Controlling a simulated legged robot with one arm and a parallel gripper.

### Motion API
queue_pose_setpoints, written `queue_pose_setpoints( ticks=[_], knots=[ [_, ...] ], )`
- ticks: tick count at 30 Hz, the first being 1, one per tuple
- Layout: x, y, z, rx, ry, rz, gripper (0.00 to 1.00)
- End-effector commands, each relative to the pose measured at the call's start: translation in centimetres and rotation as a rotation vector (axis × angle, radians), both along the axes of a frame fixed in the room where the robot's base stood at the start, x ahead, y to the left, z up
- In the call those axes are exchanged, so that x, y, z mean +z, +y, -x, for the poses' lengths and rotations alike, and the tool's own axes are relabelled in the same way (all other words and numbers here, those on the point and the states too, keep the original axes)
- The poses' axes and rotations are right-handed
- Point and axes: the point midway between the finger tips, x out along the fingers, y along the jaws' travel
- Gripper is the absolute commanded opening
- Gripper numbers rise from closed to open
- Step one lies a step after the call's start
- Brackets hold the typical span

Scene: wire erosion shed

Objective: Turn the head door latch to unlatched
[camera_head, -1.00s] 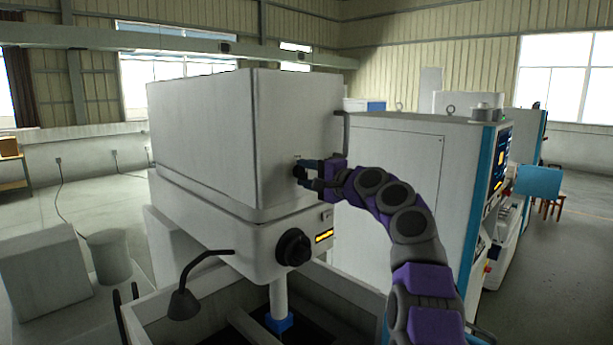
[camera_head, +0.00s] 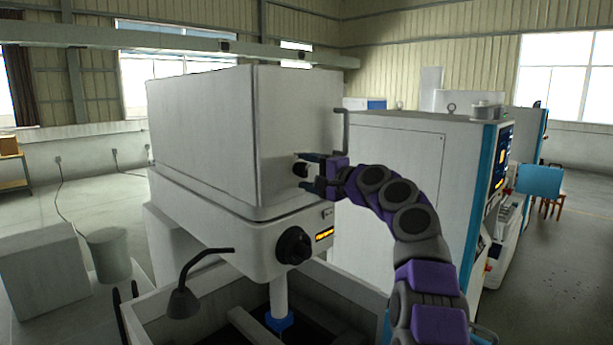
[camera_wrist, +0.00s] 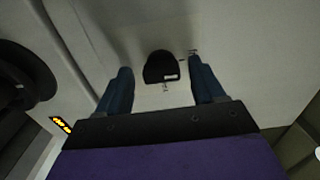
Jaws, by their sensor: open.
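The head door latch (camera_wrist: 161,67) is a small dark knob with a white mark, on the light grey face of the machine head (camera_head: 200,130). It also shows in the head view (camera_head: 300,170), partly covered by the fingers. My gripper (camera_head: 302,171) is at that face, coming from the right. In the wrist view my gripper (camera_wrist: 160,80) is open, with one blue finger on each side of the latch. There is a visible gap between the latch and each finger. I cannot tell whether the fingertips touch the face. Small markings sit on the face beside the latch.
A large black dial (camera_head: 293,246) and a lit yellow display (camera_head: 324,234) sit below on the head. A gooseneck lamp (camera_head: 186,300) stands over the tank (camera_head: 150,328). A tall cabinet (camera_head: 400,180) stands close on the right, behind my arm.

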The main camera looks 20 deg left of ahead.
Motion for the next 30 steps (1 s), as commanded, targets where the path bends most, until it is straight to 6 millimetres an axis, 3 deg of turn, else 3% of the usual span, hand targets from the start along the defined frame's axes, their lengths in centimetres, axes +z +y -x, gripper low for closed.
queue_pose_setpoints(
  ticks=[30],
  knots=[
    [-0.4, -11.8, 4.7, -0.001, 0.004, 0.002, 0.68]
  ],
)
